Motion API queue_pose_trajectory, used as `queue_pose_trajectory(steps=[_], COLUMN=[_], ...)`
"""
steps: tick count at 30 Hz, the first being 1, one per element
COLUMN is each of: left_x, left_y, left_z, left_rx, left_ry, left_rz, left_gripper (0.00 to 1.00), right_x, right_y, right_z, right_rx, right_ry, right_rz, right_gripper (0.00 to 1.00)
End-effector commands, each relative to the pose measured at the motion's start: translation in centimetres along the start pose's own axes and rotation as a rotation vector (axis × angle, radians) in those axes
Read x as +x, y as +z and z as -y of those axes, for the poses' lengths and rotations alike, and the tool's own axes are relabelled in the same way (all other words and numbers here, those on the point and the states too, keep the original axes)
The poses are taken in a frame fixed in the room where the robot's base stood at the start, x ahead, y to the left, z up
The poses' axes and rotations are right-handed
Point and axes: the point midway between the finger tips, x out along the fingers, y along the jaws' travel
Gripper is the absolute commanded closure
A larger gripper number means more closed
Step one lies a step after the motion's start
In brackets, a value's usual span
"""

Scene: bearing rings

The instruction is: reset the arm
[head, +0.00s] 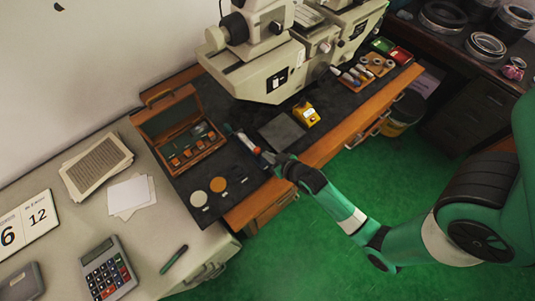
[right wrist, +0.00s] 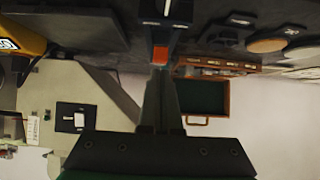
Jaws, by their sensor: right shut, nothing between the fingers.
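My right gripper (head: 267,157) reaches in from the right, low over the dark mat (head: 226,177) on the bench. Its fingers are shut and empty; they also show in the right wrist view (right wrist: 162,78). Just beyond the fingertips lies a slim blue and orange-red item (head: 247,143), which also shows in the right wrist view (right wrist: 161,52). I cannot tell whether the fingertips touch it. My left gripper is in neither view.
A large beige machine (head: 262,75) stands behind the mat. An open wooden case (head: 196,157) is at left, a yellow device (head: 306,114) to the right. A calculator (head: 108,272) is at lower left. Green floor is open in front.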

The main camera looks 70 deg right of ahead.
Motion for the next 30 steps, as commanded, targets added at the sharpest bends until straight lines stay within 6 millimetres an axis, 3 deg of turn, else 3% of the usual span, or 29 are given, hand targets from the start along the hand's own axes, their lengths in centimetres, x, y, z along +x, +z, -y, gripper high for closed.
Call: queue_pose_trajectory(steps=[3,20,23,26,29,30], left_x=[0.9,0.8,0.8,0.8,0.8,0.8], left_y=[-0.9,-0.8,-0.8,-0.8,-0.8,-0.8], left_z=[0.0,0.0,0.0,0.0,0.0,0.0], left_rx=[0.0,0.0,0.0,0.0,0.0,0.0], left_ry=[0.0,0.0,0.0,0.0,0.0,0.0], left_rz=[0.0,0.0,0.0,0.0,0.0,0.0], left_gripper=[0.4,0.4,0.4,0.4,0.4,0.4], right_x=[-0.8,-0.8,-0.7,0.0,0.3,-0.1], right_y=[-0.8,-0.7,-1.1,-4.5,-11.0,-14.2], right_z=[0.0,0.0,0.8,2.7,5.7,7.1], right_rx=[0.0,0.0,-0.011,-0.031,-0.052,-0.058], right_ry=[0.0,0.0,-0.017,-0.054,-0.108,-0.134], right_rz=[0.001,0.001,-0.007,-0.067,-0.186,-0.246], right_gripper=[1.0,1.0,1.0,1.0,1.0,1.0])
